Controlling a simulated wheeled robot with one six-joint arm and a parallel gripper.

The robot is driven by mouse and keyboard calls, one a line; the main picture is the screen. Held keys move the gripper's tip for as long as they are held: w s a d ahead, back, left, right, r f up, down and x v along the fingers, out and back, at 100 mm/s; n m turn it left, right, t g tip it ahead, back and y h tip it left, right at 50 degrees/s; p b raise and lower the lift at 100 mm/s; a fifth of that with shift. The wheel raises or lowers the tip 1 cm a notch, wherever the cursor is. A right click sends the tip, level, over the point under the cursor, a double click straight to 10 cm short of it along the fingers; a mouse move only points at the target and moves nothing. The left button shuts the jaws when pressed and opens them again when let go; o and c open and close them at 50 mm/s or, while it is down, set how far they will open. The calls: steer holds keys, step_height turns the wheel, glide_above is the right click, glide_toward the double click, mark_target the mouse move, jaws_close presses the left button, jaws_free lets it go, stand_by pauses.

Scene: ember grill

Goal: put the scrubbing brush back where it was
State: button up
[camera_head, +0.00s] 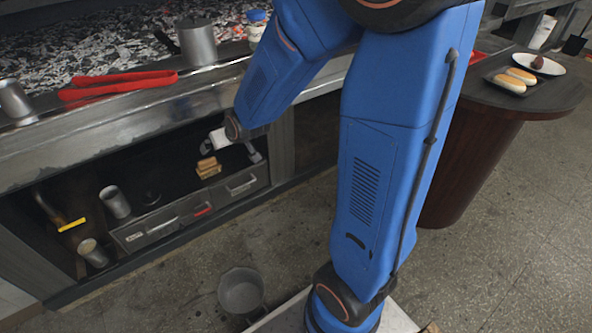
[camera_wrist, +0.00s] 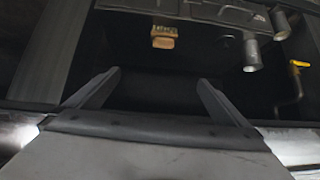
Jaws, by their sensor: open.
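A tan block with a paler, rough layer, which looks like the scrubbing brush (camera_head: 208,168), sits on top of the drawer unit in the dark space under the grill. It also shows in the wrist view (camera_wrist: 164,37), near the top and slightly right of centre. My gripper (camera_wrist: 159,76) is open and empty, with its two fingers spread wide. The brush lies beyond the fingertips, apart from them. In the head view my arm reaches into the space under the counter, and the fingers are small and partly dark there.
The drawer unit (camera_head: 160,227) has a metal cup (camera_head: 115,202) on it. Another cup (camera_head: 93,253) and a yellow-ended tool (camera_head: 71,225) are at left. The grill's metal front edge (camera_head: 120,135) hangs above; red tongs (camera_head: 118,86) lie there. A bucket (camera_head: 241,291) stands on the floor.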

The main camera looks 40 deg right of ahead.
steer(key=s+d+r+g, duration=0.1)
steer(key=s+r, duration=0.3)
steer(key=s, duration=0.7)
steer(key=s+d+r+g, duration=0.1)
steer(key=s+r, duration=0.3)
steer(key=s, duration=0.7)
steer(key=s+d+r+g, duration=0.2)
steer(key=s+r, duration=0.2)
steer(key=s, duration=0.7)
steer(key=shift+s+h, duration=0.3)
steer(key=shift+d, duration=0.1)
